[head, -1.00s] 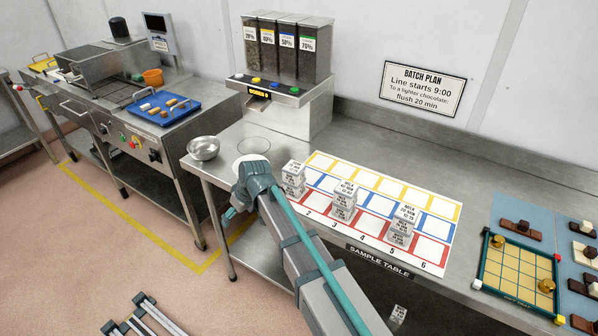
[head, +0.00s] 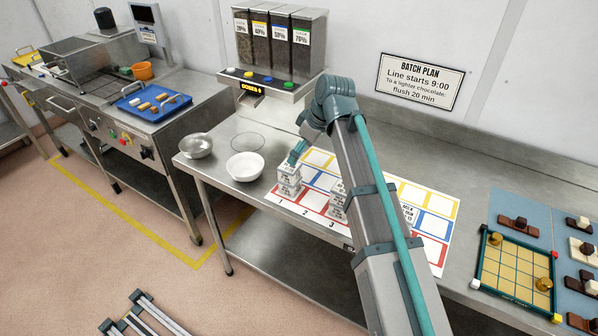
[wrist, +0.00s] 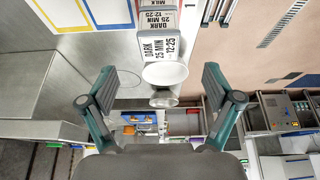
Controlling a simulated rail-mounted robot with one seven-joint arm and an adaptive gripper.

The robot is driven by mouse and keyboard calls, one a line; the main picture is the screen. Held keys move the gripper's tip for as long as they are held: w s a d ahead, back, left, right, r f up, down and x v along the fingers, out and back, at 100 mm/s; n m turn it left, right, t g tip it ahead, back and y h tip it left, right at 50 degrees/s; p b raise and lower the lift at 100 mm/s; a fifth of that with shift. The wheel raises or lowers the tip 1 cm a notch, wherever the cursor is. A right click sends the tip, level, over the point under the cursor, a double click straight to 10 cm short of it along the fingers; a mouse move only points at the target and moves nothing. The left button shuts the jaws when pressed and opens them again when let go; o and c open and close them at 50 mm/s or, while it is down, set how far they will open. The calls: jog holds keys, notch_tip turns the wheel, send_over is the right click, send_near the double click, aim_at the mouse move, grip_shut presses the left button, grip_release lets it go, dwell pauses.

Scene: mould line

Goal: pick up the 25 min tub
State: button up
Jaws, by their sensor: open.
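A stack of small pale tubs (head: 289,180) stands in the numbered grid's column 1, at its left end. In the wrist view a tub reading DARK 25 MIN (wrist: 160,45) shows ahead of my fingers, with a tub lettered MILK beside it at the top edge. My gripper (head: 296,156) is just above the column 1 stack in the head view. In the wrist view its two fingers (wrist: 160,82) are spread wide, with nothing held between them. Whether a finger touches the stack cannot be told.
A white bowl (head: 245,167) and a steel bowl (head: 196,146) stand left of the grid. Another tub stack (head: 338,196) is near column 3, partly behind my arm. More tubs (head: 408,212) are mostly hidden. The dispenser (head: 268,85) stands behind.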

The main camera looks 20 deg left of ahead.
aim_at(290, 166)
jog(key=shift+p+x, duration=1.8)
jog(key=shift+x, duration=3.45)
jog(key=c, duration=1.3)
jog(key=shift+w+r, duration=0.1)
jog(key=shift+r, duration=0.1)
jog(key=shift+r, duration=0.45)
notch_tip(290, 166, up, 2)
jog(key=shift+r+b, duration=0.1)
jog(key=shift+b, duration=0.45)
jog(key=s+d+r+b, duration=0.4)
jog(key=s+d+r, duration=0.4)
jog(key=s+r, duration=0.25)
jog(key=r+p, duration=0.1)
jog(key=r, duration=0.1)
jog(key=r+p, duration=0.2)
jog(key=s+r+p, duration=0.1)
jog(key=r+p, duration=0.1)
jog(key=shift+r, duration=0.1)
